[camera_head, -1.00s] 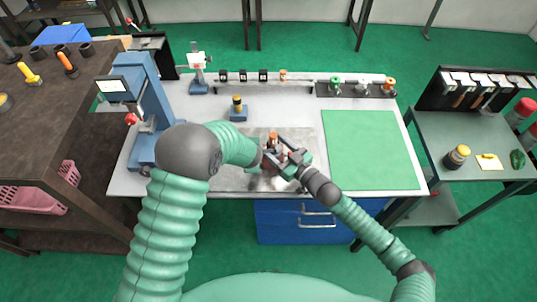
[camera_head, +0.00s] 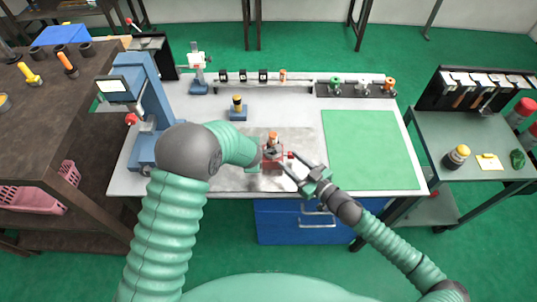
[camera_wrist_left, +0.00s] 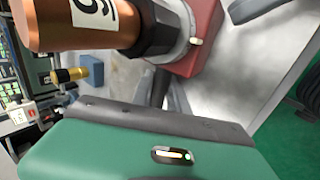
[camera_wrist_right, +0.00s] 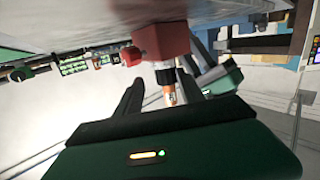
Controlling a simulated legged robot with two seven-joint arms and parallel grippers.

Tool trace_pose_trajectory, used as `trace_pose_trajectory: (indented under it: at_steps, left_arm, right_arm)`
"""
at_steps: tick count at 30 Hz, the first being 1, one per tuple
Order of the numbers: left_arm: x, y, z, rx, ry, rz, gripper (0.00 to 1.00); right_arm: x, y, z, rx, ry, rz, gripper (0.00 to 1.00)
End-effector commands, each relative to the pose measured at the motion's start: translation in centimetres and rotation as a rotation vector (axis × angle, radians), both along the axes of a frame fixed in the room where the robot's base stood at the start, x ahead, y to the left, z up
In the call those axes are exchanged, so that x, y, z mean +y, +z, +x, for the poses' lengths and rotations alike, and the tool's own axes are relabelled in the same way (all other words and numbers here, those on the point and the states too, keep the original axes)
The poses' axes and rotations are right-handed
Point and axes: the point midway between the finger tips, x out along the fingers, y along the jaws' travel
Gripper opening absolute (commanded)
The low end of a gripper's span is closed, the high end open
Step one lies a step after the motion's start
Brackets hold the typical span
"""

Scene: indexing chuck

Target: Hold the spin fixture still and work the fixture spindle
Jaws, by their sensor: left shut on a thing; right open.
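The spin fixture (camera_head: 273,165) is a small red block on the grey mat of the bench. Its spindle (camera_head: 272,142) stands upright on top, with a copper-coloured cylinder and a dark collar. In the left wrist view the copper cylinder (camera_wrist_left: 70,22) bears a white numbered label, beside the red block (camera_wrist_left: 198,40). My left gripper (camera_head: 260,158) is at the fixture's left side, shut on the red block; its contact is mostly hidden. My right gripper (camera_head: 296,172) is open and empty, just right of the fixture. In the right wrist view the red block (camera_wrist_right: 162,40) lies beyond its fingers.
A blue stand with a dark and yellow piece (camera_head: 237,108) is behind the fixture. A blue press machine (camera_head: 142,95) stands at left. A green mat (camera_head: 370,150) lies clear at right. A rack of several small items (camera_head: 265,83) runs along the back.

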Motion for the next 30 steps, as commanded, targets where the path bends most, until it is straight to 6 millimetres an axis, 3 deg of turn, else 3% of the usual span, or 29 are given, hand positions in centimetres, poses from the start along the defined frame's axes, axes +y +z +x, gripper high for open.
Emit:
trace_pose_trajectory:
  at_steps: [6,9,11,21,25,30]
  left_arm:
    - [0.1,-0.2,-0.1,0.004,0.000,0.001,0.00]
    - [0.1,-0.2,-0.1,0.004,0.000,0.001,0.00]
    - [0.1,-0.2,-0.1,0.004,0.000,0.001,0.00]
    - [0.1,-0.2,-0.1,0.003,0.001,0.001,0.00]
    - [0.1,-0.2,-0.1,0.003,0.001,0.001,0.00]
    - [0.1,-0.1,-0.1,0.003,0.001,0.001,0.00]
  right_arm:
    - [-2.3,-4.7,0.6,0.079,-0.101,-0.228,0.46]
    - [-2.8,-5.4,0.6,0.085,-0.146,-0.231,0.46]
    - [-2.9,-5.0,0.6,0.066,-0.158,-0.206,0.46]
    - [-0.6,1.3,-1.1,-0.035,-0.003,0.061,0.46]
    - [-0.1,1.8,-1.2,-0.033,0.022,0.092,0.46]
    - [1.3,1.8,0.3,-0.033,0.021,0.095,0.46]
